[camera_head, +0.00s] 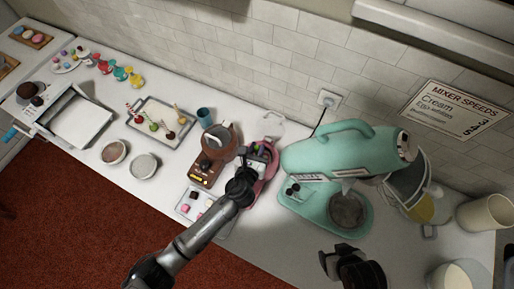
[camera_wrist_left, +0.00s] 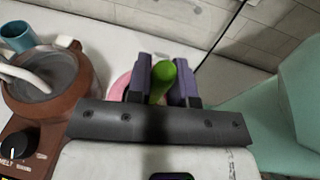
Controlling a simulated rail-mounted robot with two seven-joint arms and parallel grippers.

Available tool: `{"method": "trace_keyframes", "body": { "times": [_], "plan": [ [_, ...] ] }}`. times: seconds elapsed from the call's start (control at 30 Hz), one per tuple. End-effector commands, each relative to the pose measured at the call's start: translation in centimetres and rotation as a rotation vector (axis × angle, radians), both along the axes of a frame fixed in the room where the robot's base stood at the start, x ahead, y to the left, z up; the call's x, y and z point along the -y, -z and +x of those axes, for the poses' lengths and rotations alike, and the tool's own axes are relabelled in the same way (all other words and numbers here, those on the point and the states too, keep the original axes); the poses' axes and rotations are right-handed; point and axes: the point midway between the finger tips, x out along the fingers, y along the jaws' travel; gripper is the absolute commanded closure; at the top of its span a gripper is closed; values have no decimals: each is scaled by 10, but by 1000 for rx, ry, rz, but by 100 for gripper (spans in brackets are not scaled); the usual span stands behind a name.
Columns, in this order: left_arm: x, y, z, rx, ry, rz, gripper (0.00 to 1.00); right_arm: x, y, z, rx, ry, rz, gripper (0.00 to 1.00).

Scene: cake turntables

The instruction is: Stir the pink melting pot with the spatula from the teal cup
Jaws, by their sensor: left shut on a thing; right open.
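My left gripper (camera_head: 258,158) is shut on a green handle (camera_wrist_left: 162,80), which stands between its two fingers in the left wrist view. The lower end of this tool is hidden, so I cannot tell whether it is in the pot. The gripper is over the pink melting pot (camera_head: 268,181), which it partly covers; a pink edge (camera_wrist_left: 119,88) shows behind the fingers in the wrist view. The teal cup (camera_head: 204,117) stands to the left, behind a brown melting pot; it also shows in the wrist view (camera_wrist_left: 15,37). My right gripper (camera_head: 352,268) is open and empty at the front right.
The brown melting pot (camera_head: 221,153) stands just left of the pink one. A large teal mixer (camera_head: 335,155) stands close on the right. A tray (camera_head: 182,204) with small sweets is in front. The tiled wall bounds the back. The counter front left has free room.

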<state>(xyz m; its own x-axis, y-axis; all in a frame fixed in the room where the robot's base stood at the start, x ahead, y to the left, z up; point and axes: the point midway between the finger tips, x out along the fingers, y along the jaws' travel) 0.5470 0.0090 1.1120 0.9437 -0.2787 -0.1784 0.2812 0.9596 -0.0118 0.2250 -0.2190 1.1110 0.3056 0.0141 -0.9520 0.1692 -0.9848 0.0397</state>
Motion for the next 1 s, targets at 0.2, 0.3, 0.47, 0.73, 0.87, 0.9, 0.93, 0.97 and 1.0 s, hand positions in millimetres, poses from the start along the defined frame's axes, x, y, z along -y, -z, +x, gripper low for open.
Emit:
{"method": "trace_keyframes", "body": {
  "times": [0.2,0.3,0.47,0.73,0.87,0.9,0.93,0.97,1.0],
  "plan": [
    [0,8,0,0,0,1,100,0,5,0,0,1,1,28],
    [0,9,0,0,0,0,100,-1,6,0,1,2,3,28],
    [0,8,0,0,0,0,100,-2,5,0,0,4,7,28],
    [-3,8,1,0,0,1,100,-3,4,0,0,7,11,28],
    [-11,8,5,1,-1,3,100,-3,1,0,0,7,11,28],
    [-14,7,7,1,-1,3,100,-3,0,0,0,7,11,28],
    [-17,7,8,1,-1,2,100,-3,-1,0,0,7,11,28],
    [-16,7,4,-2,1,0,100,-3,-3,0,0,7,11,28],
    [-16,7,-1,-2,1,0,100,-3,-6,0,0,6,9,28]
  ]
}}
